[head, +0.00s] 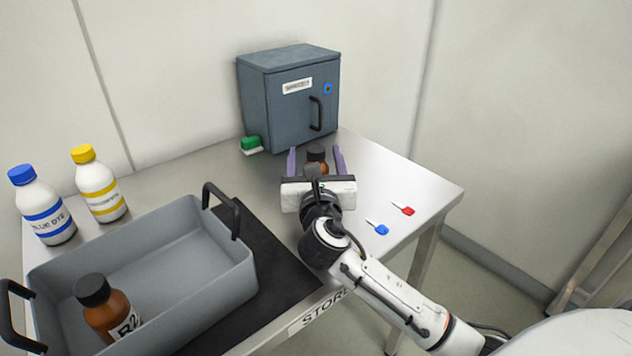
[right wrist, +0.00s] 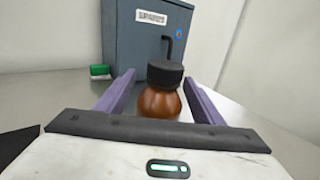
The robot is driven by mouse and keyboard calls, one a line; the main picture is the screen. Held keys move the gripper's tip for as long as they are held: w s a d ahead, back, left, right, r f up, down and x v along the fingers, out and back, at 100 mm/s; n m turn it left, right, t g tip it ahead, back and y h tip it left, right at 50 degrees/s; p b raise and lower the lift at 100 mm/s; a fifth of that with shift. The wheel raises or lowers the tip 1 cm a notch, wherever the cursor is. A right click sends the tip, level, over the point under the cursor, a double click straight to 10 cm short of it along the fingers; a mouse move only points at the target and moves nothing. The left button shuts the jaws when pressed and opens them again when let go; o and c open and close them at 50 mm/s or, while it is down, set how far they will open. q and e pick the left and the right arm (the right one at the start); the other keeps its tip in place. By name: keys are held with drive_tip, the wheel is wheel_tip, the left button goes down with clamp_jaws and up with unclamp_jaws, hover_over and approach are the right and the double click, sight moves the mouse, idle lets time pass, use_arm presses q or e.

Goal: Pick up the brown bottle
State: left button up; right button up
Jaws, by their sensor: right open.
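A brown bottle with a black cap (head: 317,155) stands on the metal table in front of the grey cabinet. It also shows in the right wrist view (right wrist: 160,92), upright between the two purple fingers. My right gripper (head: 316,160) is open around it, with one finger on each side and a visible gap to the bottle. The bottle's lower part is hidden behind the gripper body. A second brown bottle (head: 108,310), with a black cap and a label reading R2, stands in the grey tray at the left. My left gripper is not in view.
The grey tray (head: 205,275) with black handles sits on a dark mat (head: 285,262). White bottles with blue (head: 45,208) and yellow (head: 98,185) caps stand behind it. The closed cabinet (head: 285,105), a green object (head: 250,144), and blue (head: 380,229) and red (head: 405,209) keys are nearby.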

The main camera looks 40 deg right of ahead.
drive_tip(key=shift+r, duration=0.1)
drive_tip(key=c, duration=1.2)
